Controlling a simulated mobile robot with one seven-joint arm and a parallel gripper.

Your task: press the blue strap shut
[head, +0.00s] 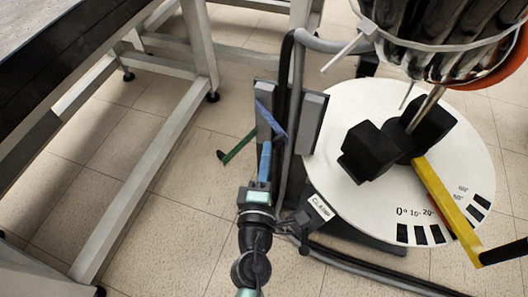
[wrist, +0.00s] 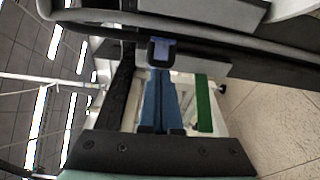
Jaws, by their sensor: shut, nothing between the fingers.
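The blue strap (head: 269,117) runs slantwise across the dark upright post with grey side pads, its lower end angled out to the right. My gripper (head: 266,146) has light-blue fingers, which are shut and empty, with their tips just below the strap's lower part. In the wrist view my gripper (wrist: 160,74) points at the blue strap's end (wrist: 160,48), which shows small in a dark frame straight ahead of the tips. I cannot tell whether the tips touch it. Much of the strap is hidden in the wrist view.
A green strap (head: 239,146) sticks out to the left of the post; it also shows beside my fingers in the wrist view (wrist: 204,105). A round white dial plate (head: 350,105) with a yellow bar (head: 445,205) stands right. Cables (head: 298,100) run close by.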

